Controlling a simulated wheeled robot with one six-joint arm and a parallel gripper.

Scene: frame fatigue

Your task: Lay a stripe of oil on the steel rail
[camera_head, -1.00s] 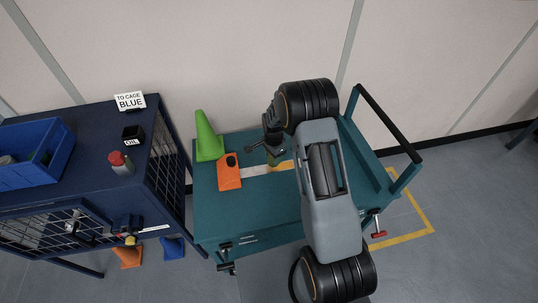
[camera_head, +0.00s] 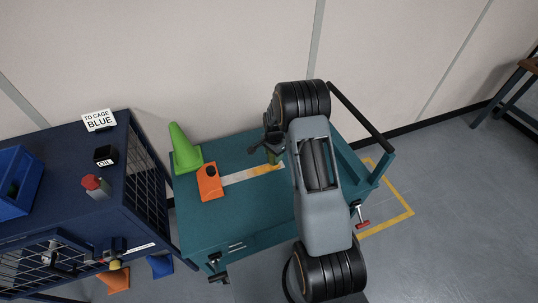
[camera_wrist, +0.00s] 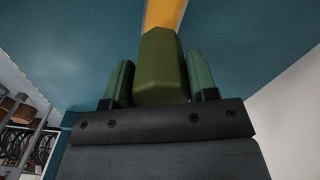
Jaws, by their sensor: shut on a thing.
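The steel rail (camera_head: 233,178) is a pale flat strip lying across the teal cart top. Its right part carries an amber stripe (camera_head: 262,170) that reaches to my gripper. My gripper (camera_head: 274,151) is over the right part of the rail, shut on an olive-green bottle (camera_wrist: 160,68). In the wrist view the bottle sits between the two green fingers, with the amber stripe (camera_wrist: 165,12) beyond it. Its tip, and whether it touches the rail, cannot be made out. My arm hides whatever rail lies farther right.
The navy cage bench (camera_head: 120,205) at left holds a red-topped bottle (camera_head: 95,186), a black OIL box (camera_head: 105,154) and a blue bin (camera_head: 18,185).

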